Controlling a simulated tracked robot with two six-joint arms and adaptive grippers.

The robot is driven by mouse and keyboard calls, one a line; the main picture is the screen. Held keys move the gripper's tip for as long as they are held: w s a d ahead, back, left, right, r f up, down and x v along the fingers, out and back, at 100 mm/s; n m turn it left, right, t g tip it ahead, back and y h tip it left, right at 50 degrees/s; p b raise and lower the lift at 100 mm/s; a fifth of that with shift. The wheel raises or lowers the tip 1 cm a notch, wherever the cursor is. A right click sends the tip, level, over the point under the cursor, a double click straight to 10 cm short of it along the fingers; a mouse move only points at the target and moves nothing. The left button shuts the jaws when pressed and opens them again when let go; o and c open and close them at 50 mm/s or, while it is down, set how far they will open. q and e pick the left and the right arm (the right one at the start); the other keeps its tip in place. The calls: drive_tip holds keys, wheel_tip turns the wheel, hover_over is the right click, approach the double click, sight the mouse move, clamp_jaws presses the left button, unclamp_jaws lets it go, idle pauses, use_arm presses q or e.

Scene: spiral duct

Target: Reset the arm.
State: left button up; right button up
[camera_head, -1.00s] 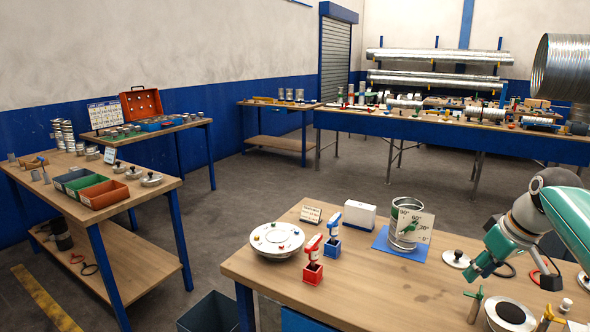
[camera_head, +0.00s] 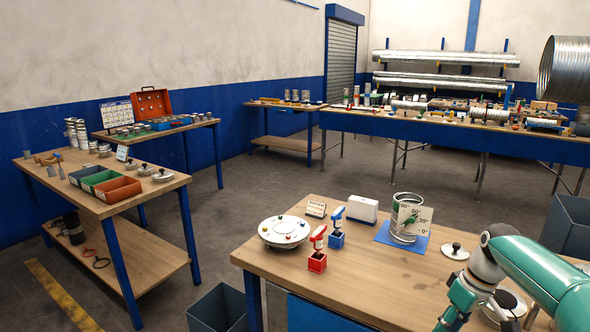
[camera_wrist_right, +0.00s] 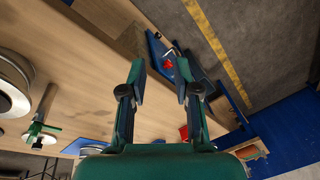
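My right arm (camera_head: 535,275) comes in from the right in the head view, bent over the front workbench (camera_head: 350,285). My right gripper (camera_head: 446,320) hangs low over the bench near the bottom edge of the head view. In the right wrist view, my right gripper (camera_wrist_right: 160,68) has its two fingers apart with nothing between them. My left arm and gripper are not in the head view.
The bench carries a round white dish (camera_head: 284,232), a red holder (camera_head: 317,262), a blue holder (camera_head: 336,240), a white box (camera_head: 364,210), a metal cylinder with an angle card (camera_head: 407,218) and a knobbed disc (camera_head: 456,251). Bare wood lies at the middle front.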

drive_tip(key=s+a+f+g, duration=0.1)
drive_tip(key=s+a+f, duration=0.1)
drive_tip(key=a+f, duration=0.35)
drive_tip(key=s+a+f+g, duration=0.1)
drive_tip(key=s+a+f, duration=0.15)
drive_tip(key=f, duration=0.65)
drive_tip(key=s+a+f+m, duration=0.2)
drive_tip(key=s+a+f, duration=0.2)
drive_tip(key=s, duration=0.3)
drive_tip(key=s+a+f+m+t+y, duration=0.1)
drive_tip(key=s+a+f+m, duration=0.1)
drive_tip(key=s+a+f, duration=0.2)
drive_tip(key=s+a+f+m, duration=0.1)
drive_tip(key=s+a+f, duration=0.3)
drive_tip(key=s+f, duration=0.5)
drive_tip(key=shift+s+a+f+m+t+y, duration=0.15)
drive_tip(key=shift+s+m+t+y, duration=0.2)
drive_tip(key=shift+s, duration=0.75)
